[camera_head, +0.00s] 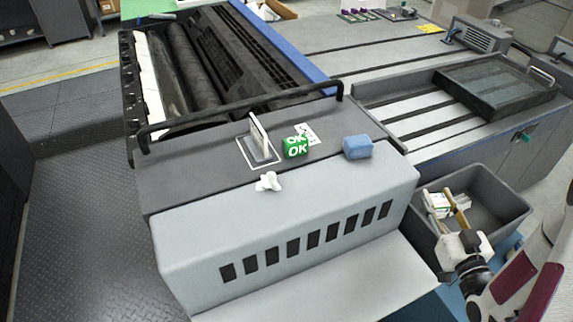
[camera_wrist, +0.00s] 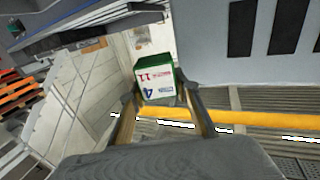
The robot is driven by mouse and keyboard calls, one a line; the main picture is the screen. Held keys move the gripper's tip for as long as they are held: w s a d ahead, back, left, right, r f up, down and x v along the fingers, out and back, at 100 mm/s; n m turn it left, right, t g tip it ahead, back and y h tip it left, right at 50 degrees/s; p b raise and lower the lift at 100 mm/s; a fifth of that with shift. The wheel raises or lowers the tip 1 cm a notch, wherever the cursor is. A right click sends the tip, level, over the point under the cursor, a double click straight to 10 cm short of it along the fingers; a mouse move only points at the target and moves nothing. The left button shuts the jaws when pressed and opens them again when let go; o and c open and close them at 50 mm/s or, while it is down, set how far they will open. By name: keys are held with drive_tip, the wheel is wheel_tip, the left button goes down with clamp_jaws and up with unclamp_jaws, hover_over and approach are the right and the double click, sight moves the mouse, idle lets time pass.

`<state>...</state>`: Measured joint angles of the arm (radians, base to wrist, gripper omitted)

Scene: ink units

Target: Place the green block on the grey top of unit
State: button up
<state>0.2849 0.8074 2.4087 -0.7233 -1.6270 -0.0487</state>
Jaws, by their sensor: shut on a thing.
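My gripper (camera_head: 443,197) is at the right in the head view, above or in front of a grey bin. Its two fingers are shut on a green block with white labelled faces (camera_wrist: 155,80), which shows between the fingertips in the wrist view. In the head view the held block (camera_head: 439,201) is small and partly hidden. Another green block marked OK (camera_head: 295,146) rests on the dark grey top of the unit (camera_head: 200,180), left of a blue block (camera_head: 357,147).
A black handrail (camera_head: 240,105) runs behind. The grey bin (camera_head: 502,208) is right of the unit's light grey cover (camera_head: 300,215). The left part of the top is clear.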

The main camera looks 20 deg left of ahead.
drive_tip(key=w+r+m+h, duration=0.2)
drive_tip(key=w+r, duration=0.2)
drive_tip(key=r, duration=0.1)
drive_tip(key=shift+n+y, duration=0.9)
drive_tip(key=a+r, duration=0.2)
drive_tip(key=a, duration=0.1)
drive_tip(key=w+a+r, duration=0.1)
drive_tip(key=a+r, duration=0.2)
drive_tip(key=w+a+r, duration=0.1)
drive_tip(key=a+r, duration=0.2)
drive_tip(key=shift+a+r, duration=0.2)
drive_tip(key=shift+a, duration=0.15)
drive_tip(key=s+a+r+n+g+y, duration=0.2)
drive_tip(key=s+a+n+g+y, duration=0.15)
drive_tip(key=a, duration=0.45)
drive_tip(key=s+a+r+n+g+y, duration=0.1)
drive_tip(key=s+a+n+g+y, duration=0.1)
drive_tip(key=s+a, duration=0.45)
drive_tip(key=s+a+r+n+g+y, duration=0.2)
drive_tip(key=s+a+g+y, duration=0.1)
drive_tip(key=a, duration=0.7)
drive_tip(key=s+a+n+g+y, duration=0.1)
drive_tip(key=s+a+g, duration=0.3)
drive_tip(key=s, duration=0.4)
drive_tip(key=s+a+n+g+y, duration=0.1)
drive_tip(key=s+a+n+g, duration=0.3)
drive_tip(key=s+a, duration=0.2)
drive_tip(key=shift+s+a+n, duration=0.25)
drive_tip(key=shift+s+n, duration=0.1)
drive_tip(key=shift+s, duration=0.8)
